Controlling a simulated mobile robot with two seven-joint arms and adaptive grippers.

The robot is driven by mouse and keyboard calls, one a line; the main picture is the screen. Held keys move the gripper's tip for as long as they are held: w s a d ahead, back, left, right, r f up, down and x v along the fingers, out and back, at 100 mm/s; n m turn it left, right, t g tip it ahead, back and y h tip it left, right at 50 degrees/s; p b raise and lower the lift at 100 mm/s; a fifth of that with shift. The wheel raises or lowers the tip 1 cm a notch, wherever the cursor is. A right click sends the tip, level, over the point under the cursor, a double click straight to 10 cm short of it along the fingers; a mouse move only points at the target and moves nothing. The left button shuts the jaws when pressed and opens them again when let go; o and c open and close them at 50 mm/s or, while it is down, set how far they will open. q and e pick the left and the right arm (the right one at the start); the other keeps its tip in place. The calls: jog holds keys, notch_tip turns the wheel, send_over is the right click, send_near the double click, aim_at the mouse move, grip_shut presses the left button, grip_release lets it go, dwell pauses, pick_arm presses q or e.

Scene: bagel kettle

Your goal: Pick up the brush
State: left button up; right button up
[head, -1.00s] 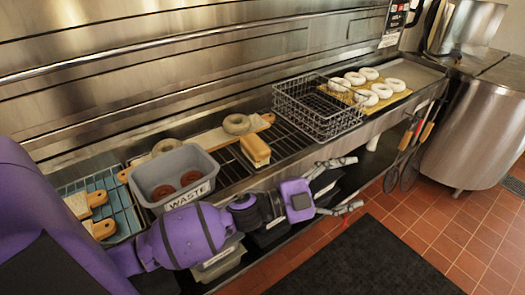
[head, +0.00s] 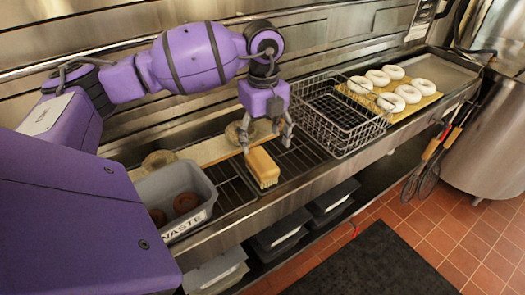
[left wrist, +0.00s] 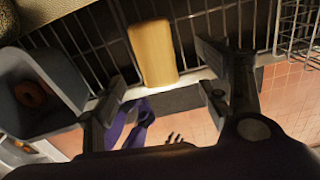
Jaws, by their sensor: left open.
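The brush (head: 262,167) is a wooden block with pale bristles underneath. It rests on the wire rack, between the waste bin and the wire basket. It also shows in the left wrist view (left wrist: 152,50), at the upper middle. My left gripper (head: 267,141) is open and points down just above and behind the brush in the head view. In the left wrist view its two fingers (left wrist: 163,82) are spread, with the brush in line with the gap between them. Nothing is held. My right gripper is not in view.
A grey waste bin (head: 169,187) with brown rings stands to the left. A wire basket (head: 335,122) stands to the right, with several white bagels (head: 393,103) on a yellow board beyond. A long board (head: 205,152) with a bagel lies behind the brush.

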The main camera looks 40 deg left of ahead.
aim_at(261, 159)
pick_arm(q)
jog(key=shift+a, duration=0.15)
notch_tip(261, 159, down, 2)
jog(key=shift+s+f, duration=0.1)
jog(key=shift+f, duration=0.05)
jog(key=shift+s+f, duration=0.1)
jog(key=shift+f, duration=0.15)
notch_tip(261, 159, down, 4)
jog(key=shift+a+f+p, duration=0.1)
jog(key=shift+f+p, duration=0.15)
jog(key=shift+p, duration=0.2)
jog(key=shift+f, duration=0.15)
jog(key=c, duration=1.2)
jog(key=shift+c, duration=0.5)
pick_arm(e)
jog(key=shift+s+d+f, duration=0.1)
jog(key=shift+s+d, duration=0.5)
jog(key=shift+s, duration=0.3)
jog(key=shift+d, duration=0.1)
